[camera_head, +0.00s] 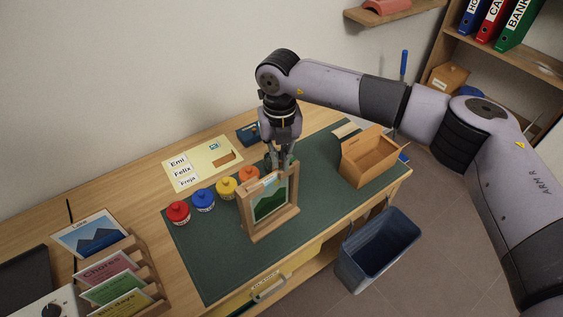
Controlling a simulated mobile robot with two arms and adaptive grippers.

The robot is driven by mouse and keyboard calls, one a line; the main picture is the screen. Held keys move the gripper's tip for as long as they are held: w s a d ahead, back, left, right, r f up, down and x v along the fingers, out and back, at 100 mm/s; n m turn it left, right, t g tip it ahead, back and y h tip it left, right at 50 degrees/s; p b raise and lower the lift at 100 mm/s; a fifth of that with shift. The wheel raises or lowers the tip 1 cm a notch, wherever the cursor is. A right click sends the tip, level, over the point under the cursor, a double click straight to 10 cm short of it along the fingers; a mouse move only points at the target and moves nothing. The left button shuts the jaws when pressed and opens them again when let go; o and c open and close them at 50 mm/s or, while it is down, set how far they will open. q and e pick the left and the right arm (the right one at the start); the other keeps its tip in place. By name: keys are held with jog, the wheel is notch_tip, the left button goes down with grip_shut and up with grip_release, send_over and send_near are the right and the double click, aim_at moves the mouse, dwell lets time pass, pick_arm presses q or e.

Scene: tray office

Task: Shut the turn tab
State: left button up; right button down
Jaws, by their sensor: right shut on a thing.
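A wooden picture frame (246,208) stands upright on the green desk mat and holds a card with green hills (270,203). My right gripper (282,166) comes down from above to the frame's top edge. Its fingers are shut there on a small part that I take to be the turn tab. The tab itself is mostly hidden by the fingers, and I cannot tell its angle. My left gripper is not in view.
Several paint pots, with a red one (178,212) and a blue one (203,200), line the mat's left side. An open wooden box (369,157) is at right. A dark blue bin (379,249) stands on the floor. The mat's front left (215,265) is clear.

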aim_at(280, 162)
jog(key=c, duration=1.7)
grip_release()
notch_tip(280, 162, up, 12)
